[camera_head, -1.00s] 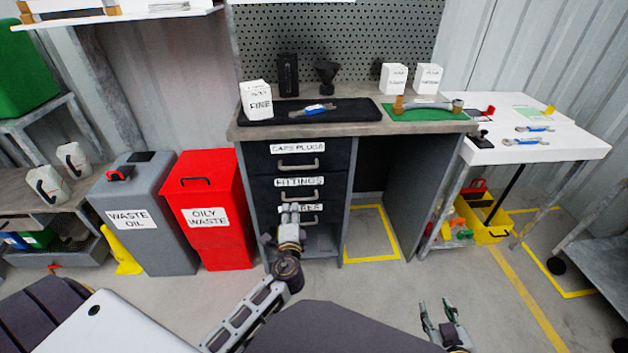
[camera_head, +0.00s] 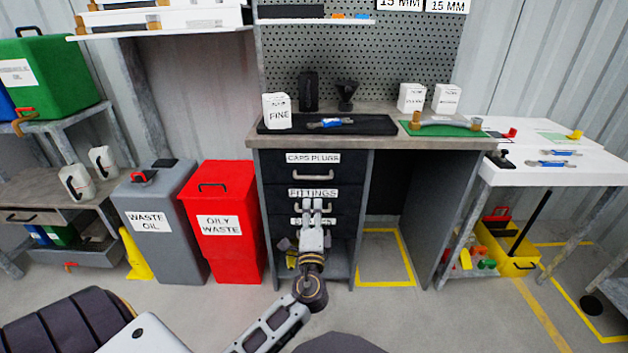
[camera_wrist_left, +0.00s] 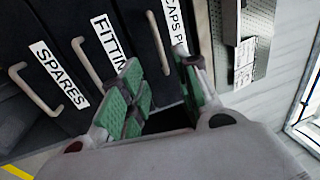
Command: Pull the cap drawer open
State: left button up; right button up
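The cap drawer (camera_head: 286,172) is the top black drawer under the workbench, labelled CAPS PLUGS, and it is closed. Its bar handle (camera_head: 313,175) is clear in the head view. In the left wrist view the green-padded fingers (camera_wrist_left: 157,72) are apart and empty. The cap drawer's handle (camera_wrist_left: 156,36) shows beyond the fingertips, in line with the gap; contact is not visible. My right gripper is out of view.
The FITTINGS drawer and the SPARES drawer (camera_wrist_left: 30,55) are closed below. The red oily waste bin (camera_head: 222,240) stands left of the drawers. The bench top (camera_head: 380,137) holds a black mat, boxes and tools. A yellow-marked floor area lies to the right.

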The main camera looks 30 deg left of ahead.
pick_arm(q)
jog(key=shift+w, duration=0.15)
send_near(313, 178)
jog(key=shift+f+x, duration=0.35)
jog(key=shift+x, duration=1.5)
jog(key=shift+b+x, duration=0.85)
jog(key=shift+x, duration=2.6)
jog(key=shift+r, duration=0.15)
jog(key=shift+c, duration=0.5)
grip_shut()
